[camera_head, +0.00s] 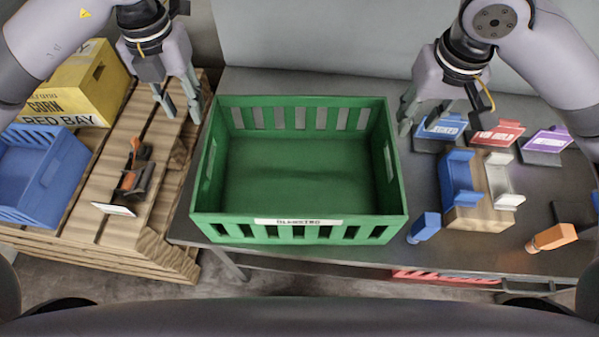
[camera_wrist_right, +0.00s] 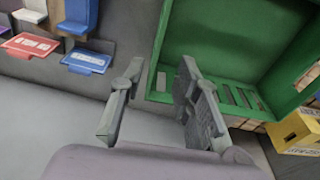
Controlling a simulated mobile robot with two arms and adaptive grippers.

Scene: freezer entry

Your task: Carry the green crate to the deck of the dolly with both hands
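The green crate (camera_head: 300,232) is empty and sits upright on the grey table, its labelled slatted side facing me. My left gripper (camera_head: 179,110) is open beside the crate's far left corner, apart from it. My right gripper (camera_head: 443,118) is beside the crate's far right corner, with its fingers spread. In the right wrist view my right gripper (camera_wrist_right: 155,115) shows a wide empty gap, with one finger in front of the crate (camera_wrist_right: 155,70); I cannot tell whether it touches. I do not see the dolly in either view.
Right of the crate stand a wooden block with blue and white holders (camera_head: 467,215), an orange scanner-like item (camera_head: 552,238) and several coloured label stands (camera_head: 497,133). On the left, a wooden pallet (camera_head: 165,235) bears a blue crate (camera_head: 40,178) and a yellow box (camera_head: 85,80).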

